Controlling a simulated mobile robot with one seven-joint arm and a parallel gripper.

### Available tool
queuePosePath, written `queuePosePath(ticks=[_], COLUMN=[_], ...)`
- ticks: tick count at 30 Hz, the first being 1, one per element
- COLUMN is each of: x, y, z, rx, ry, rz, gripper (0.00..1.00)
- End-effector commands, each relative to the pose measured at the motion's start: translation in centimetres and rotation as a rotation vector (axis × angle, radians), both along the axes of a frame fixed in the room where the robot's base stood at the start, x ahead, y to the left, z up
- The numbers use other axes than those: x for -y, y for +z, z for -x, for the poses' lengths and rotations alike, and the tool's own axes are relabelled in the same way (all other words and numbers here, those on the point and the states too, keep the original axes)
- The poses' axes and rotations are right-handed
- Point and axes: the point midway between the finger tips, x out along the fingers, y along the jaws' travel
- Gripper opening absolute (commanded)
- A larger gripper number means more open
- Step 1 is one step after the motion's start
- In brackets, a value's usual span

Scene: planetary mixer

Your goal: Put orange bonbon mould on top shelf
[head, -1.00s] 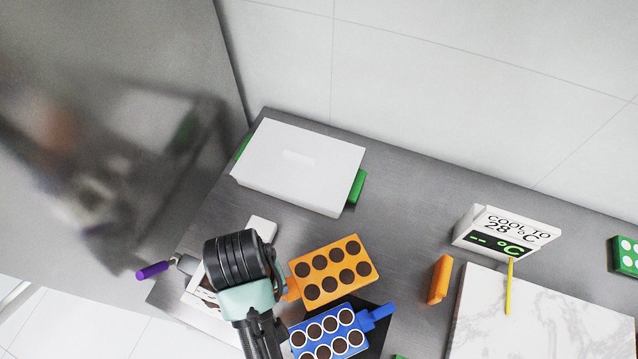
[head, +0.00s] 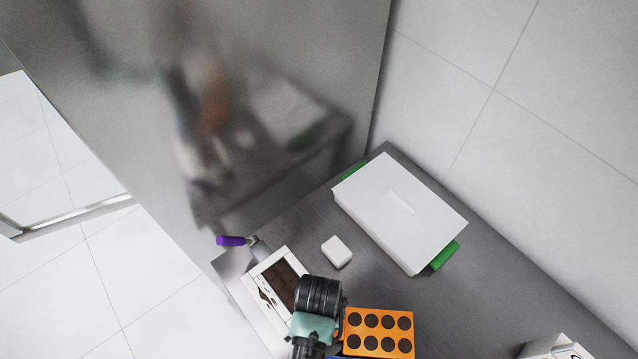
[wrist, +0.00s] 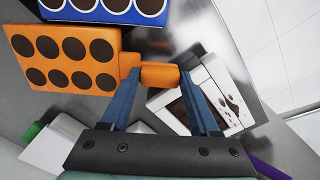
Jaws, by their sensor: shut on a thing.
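The orange bonbon mould (head: 367,331) is a flat block with rows of dark round cavities and a short handle, at the lower middle of the head view. It also shows at the left of the wrist view (wrist: 65,62). My gripper (wrist: 160,76) is shut on its orange handle, with one blue finger at each side. In the head view my wrist hides the fingers and the handle. I cannot tell whether the mould is clear of the counter. No top shelf can be made out in either view.
A blue mould (wrist: 108,9) lies close beside the orange one. A tall steel cabinet (head: 270,60) stands behind left.

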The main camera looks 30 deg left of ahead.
Motion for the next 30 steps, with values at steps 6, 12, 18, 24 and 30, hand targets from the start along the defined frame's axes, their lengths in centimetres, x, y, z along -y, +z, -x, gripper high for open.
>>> queuePosePath(ticks=[6,12,18,24,30], x=[0.0,0.0,0.0,0.0,-0.1], y=[0.0,-0.2,-0.2,0.2,2.9], z=[-0.1,0.0,0.0,-0.1,-0.2], rx=[0.002,0.001,0.001,0.002,0.006], ry=[0.000,0.000,0.000,0.000,0.000], rz=[0.000,0.000,0.000,-0.001,-0.002], gripper=[0.00,0.83,0.92,0.92,0.92])
